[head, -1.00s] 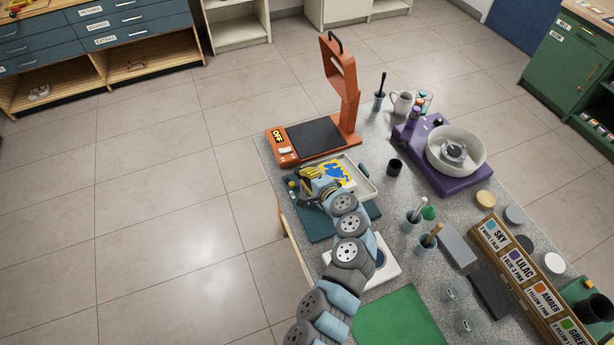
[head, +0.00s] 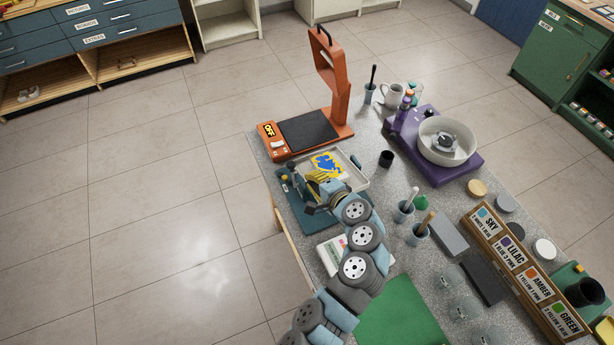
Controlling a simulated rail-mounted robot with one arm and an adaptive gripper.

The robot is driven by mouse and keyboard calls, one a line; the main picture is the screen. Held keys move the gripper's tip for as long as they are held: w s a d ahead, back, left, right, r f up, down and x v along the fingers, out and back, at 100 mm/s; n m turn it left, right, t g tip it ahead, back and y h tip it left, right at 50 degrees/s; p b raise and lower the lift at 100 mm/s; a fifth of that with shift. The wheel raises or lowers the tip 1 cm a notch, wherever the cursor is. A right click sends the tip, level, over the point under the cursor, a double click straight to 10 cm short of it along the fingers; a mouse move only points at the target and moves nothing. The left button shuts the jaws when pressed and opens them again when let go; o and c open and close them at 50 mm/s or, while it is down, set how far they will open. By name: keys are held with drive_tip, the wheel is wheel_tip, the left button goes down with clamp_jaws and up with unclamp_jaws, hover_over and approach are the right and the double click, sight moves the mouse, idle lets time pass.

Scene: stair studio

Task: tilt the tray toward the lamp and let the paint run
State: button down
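The tray (head: 354,178) is pale with a raised rim and holds yellow and blue paint (head: 325,161). It is at the far end of a dark teal board (head: 296,206). The orange lamp (head: 341,95) stands just beyond it, with a black plate on its base and a sign reading OFF. My gripper (head: 322,178) is at the tray's near left side, over the teal board. My wrist hides part of the tray's near edge. The fingers are small and partly hidden, so I cannot tell whether they touch or grip the tray.
A purple machine with a white bowl (head: 446,152) stands right of the tray. A black cup (head: 386,159), brush pots (head: 404,211) and a labelled wooden rack (head: 521,262) stand on the speckled table. A green sheet (head: 400,314) lies near my arm. Floor left of the table is clear.

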drive_tip(key=shift+b+v, duration=0.55)
drive_tip(key=shift+v, duration=2.45)
drive_tip(key=shift+w, duration=0.1)
